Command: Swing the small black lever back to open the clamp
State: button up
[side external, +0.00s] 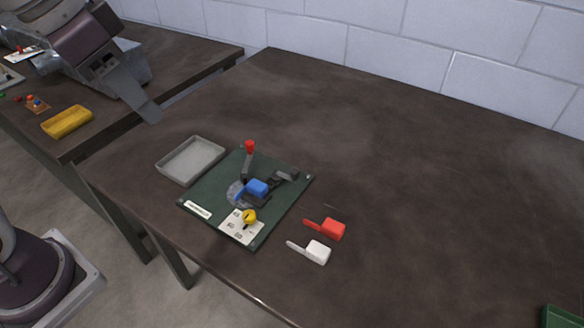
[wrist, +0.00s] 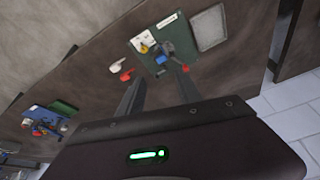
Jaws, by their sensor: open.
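A green board (side external: 210,190) lies on the brown table and carries a small fixture. On it a dark lever with a red knob (side external: 250,147) stands upright, beside a blue block (side external: 256,187). A small black and grey lever-like part (side external: 287,176) sits at the block's right; I cannot tell its exact position. In the wrist view the board (wrist: 150,58) lies beyond my fingertips, with the blue block (wrist: 167,46) and red knob (wrist: 185,68) small. My gripper (wrist: 158,76) is open and empty. In the side view my gripper (side external: 148,108) is up and left of the board, clear of it.
A grey tray (side external: 191,160) adjoins the board's left corner. A yellow knob (side external: 249,216) stands by a white dial card (side external: 238,232). A red paddle (side external: 331,229) and a white paddle (side external: 317,252) lie right of the board. A yellow tray (side external: 67,122) sits on another table.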

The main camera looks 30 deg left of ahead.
jog(key=w+d+f+m+g, duration=0.1)
jog(key=w+d+f+m, duration=0.1)
jog(key=w, duration=0.4)
jog(key=w+d+f+m+g, duration=0.1)
jog(key=w+f+m, duration=0.1)
jog(key=w, duration=0.4)
jog(key=m+g, duration=0.2)
jog(key=m, duration=0.3)
send_near(295, 171)
jog(key=shift+s+f+y, duration=0.1)
jog(key=shift+y, duration=0.3)
jog(key=shift+m, duration=0.4)
jog(key=f, duration=0.8)
jog(key=shift+d+f, duration=0.25)
jog(key=shift+d, duration=0.05)
grip_shut()
